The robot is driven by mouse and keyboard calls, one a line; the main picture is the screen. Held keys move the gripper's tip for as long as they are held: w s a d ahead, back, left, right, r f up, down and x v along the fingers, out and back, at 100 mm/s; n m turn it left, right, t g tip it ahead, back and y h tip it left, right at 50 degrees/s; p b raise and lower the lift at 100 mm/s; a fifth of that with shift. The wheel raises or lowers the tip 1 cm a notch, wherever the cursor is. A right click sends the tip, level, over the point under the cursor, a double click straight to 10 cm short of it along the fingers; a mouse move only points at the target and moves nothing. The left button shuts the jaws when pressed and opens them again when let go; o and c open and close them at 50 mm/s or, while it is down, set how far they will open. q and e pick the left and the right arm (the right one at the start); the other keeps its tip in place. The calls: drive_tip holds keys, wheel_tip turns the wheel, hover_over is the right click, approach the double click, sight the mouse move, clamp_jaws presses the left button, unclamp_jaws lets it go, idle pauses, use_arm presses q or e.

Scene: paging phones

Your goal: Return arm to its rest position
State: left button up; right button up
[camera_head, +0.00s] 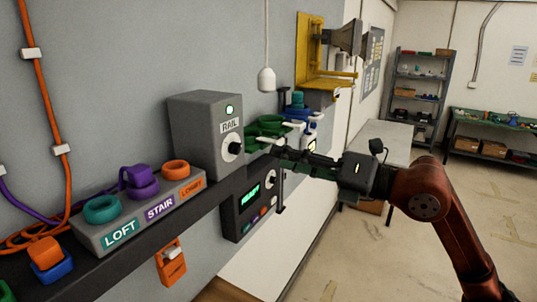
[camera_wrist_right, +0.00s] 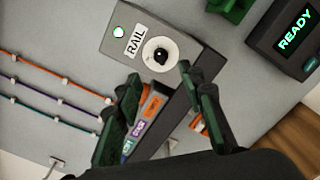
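My right arm (camera_head: 427,192) comes in from the right in the head view and stretches left to the wall shelf. Its gripper (camera_head: 282,150) is near the grey RAIL box (camera_head: 204,133), to the right of its knob (camera_head: 230,149). In the right wrist view the dark green fingers of this gripper (camera_wrist_right: 160,75) stand apart with nothing held between them. The round white knob (camera_wrist_right: 157,54) shows just beyond the fingertips; I cannot tell whether they touch it. My left arm and gripper are not in view.
A LOFT, STAIR, LOBBY strip (camera_head: 143,212) with coloured rings stands on the dark shelf (camera_head: 98,272). A dark panel with a green display (camera_head: 249,194), reading READY in the wrist view, is under the gripper. A yellow bracket (camera_head: 308,55) is beyond. Open floor (camera_head: 400,260) lies right.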

drive_tip(key=shift+s+d, duration=0.45)
drive_tip(key=shift+d, duration=0.1)
drive_tip(key=shift+w+f, duration=0.1)
